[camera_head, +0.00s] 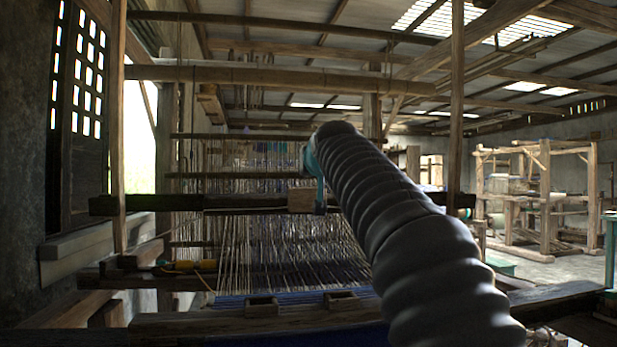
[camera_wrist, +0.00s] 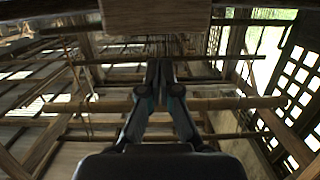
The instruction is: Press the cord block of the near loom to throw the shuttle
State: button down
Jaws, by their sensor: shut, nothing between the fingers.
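The near loom (camera_head: 230,74) fills the middle of the head view, with warp threads running toward me. Its cord block, a small pale wooden block (camera_head: 302,200), sits at the dark crossbar. The cord block also shows large at the top of the wrist view (camera_wrist: 155,16). My gripper (camera_wrist: 160,64) is shut and empty, its fingertips just below the block in that picture; I cannot tell whether they touch. In the head view my dark ribbed arm hides most of the gripper; a teal part shows beside the block. A yellow, slim object (camera_head: 195,266), perhaps the shuttle, lies at the loom's left.
A wooden upright (camera_head: 456,110) stands right of my arm. Dark blue cloth and a front beam (camera_head: 240,324) lie low in front. Another wooden loom frame (camera_head: 545,200) stands farther right, with open floor around it. A latticed window (camera_head: 80,110) is at the left wall.

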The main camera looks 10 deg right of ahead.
jog(key=s+r+b, duration=0.1)
jog(key=s+b, duration=0.1)
jog(key=s, duration=0.8)
jog(key=shift+r, duration=0.3)
dwell(0.4)
